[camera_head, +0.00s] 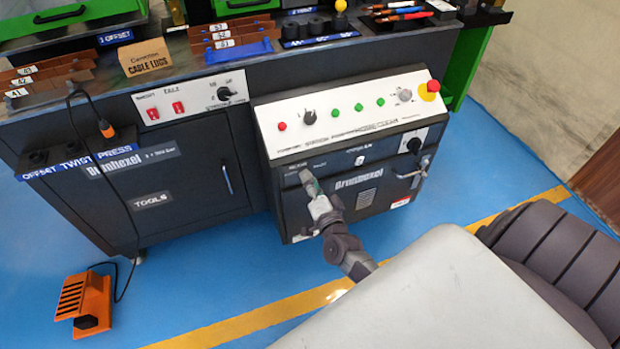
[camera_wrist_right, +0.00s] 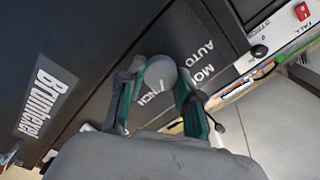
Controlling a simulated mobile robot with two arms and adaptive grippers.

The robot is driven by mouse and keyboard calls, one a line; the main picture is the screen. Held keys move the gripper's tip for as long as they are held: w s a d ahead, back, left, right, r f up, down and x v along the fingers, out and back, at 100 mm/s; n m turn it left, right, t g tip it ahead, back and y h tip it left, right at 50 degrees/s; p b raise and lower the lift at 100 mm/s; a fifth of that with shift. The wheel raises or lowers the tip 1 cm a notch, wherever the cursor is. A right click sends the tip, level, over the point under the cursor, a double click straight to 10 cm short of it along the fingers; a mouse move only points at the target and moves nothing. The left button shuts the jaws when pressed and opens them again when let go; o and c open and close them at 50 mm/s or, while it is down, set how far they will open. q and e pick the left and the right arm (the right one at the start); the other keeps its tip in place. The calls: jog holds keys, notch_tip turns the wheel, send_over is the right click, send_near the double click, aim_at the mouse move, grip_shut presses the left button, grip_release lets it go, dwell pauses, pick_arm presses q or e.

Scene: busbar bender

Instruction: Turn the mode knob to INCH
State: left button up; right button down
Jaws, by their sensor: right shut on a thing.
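The mode knob (camera_wrist_right: 161,72) is a round grey knob on the dark front of the machine's control cabinet (camera_head: 365,192). In the right wrist view the words MODE and AUTO stand to its right and INCH below it. A short pale mark shows at the knob's lower edge, on the INCH side; its exact direction is hard to tell. My right gripper (camera_wrist_right: 160,88) has its green-lined fingers on both sides of the knob, shut on it. In the head view the right gripper (camera_head: 311,184) reaches the cabinet's upper left front and hides the knob. My left gripper is not in view.
Above is a sloped white panel (camera_head: 340,108) with buttons, knobs and a red emergency stop (camera_head: 433,86). A key switch (camera_head: 414,145) sits at the cabinet's right. An orange foot pedal (camera_head: 84,303) lies on the blue floor at left.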

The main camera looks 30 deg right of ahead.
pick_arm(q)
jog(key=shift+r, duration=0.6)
pick_arm(e)
jog(key=shift+m, duration=0.9)
jog(key=c, duration=0.8)
grip_release()
jog(key=shift+o, duration=0.2)
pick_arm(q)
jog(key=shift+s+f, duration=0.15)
